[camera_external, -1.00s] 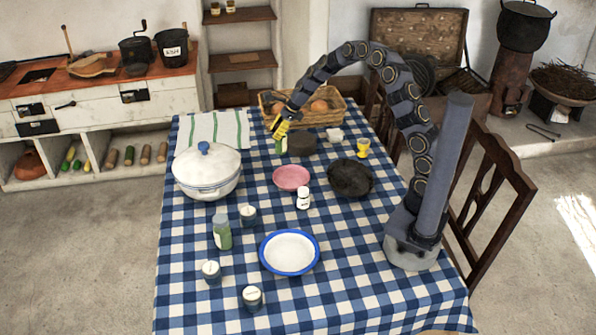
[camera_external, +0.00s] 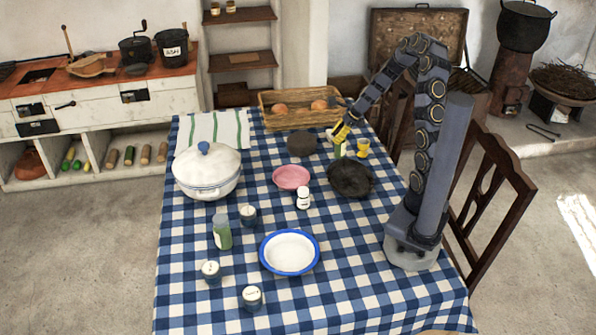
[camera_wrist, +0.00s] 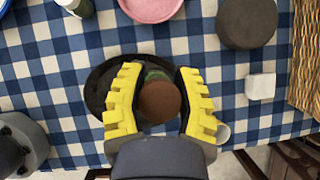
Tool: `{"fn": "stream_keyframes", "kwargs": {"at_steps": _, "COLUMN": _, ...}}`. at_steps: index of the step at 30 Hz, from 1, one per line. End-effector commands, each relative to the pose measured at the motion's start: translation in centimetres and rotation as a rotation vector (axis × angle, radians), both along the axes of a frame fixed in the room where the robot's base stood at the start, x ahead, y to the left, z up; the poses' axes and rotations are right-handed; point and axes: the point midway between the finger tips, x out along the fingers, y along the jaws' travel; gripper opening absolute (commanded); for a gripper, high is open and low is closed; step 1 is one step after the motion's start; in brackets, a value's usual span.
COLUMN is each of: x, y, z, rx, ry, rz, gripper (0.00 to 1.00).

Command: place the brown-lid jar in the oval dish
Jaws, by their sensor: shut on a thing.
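The brown-lid jar (camera_wrist: 159,101) is between my gripper's yellow fingers in the wrist view, lid towards the camera, some green body showing. Its pale green body (camera_external: 340,150) shows below my gripper (camera_external: 343,137) in the external view. My gripper (camera_wrist: 160,97) is shut on the jar. A dark oval dish (camera_external: 350,180) lies on the cloth just in front of the jar in the external view. In the wrist view the dish (camera_wrist: 98,82) lies behind the jar and fingers, partly hidden. I cannot tell the jar's exact height above the table.
A dark round object (camera_external: 301,144) and a pink plate (camera_external: 291,177) are to the left. A wicker basket (camera_external: 285,119) is behind. A white block (camera_wrist: 262,86) shows in the wrist view.

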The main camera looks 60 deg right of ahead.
Motion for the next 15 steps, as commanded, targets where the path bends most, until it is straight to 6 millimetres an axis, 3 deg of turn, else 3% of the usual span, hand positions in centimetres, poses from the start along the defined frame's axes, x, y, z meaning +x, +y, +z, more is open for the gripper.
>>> {"fn": "stream_keyframes", "kwargs": {"at_steps": 1, "x": -1.1, "y": -0.5, "z": -0.1, "rx": 0.003, "ry": 0.000, "rz": -0.019, "gripper": 0.00}}
{"fn": "stream_keyframes", "kwargs": {"at_steps": 6, "x": -2.9, "y": -1.1, "z": -0.6, "rx": 0.003, "ry": 0.000, "rz": -0.038, "gripper": 0.00}}
{"fn": "stream_keyframes", "kwargs": {"at_steps": 15, "x": -3.2, "y": -1.1, "z": -4.5, "rx": 0.004, "ry": 0.002, "rz": -0.039, "gripper": 0.00}}
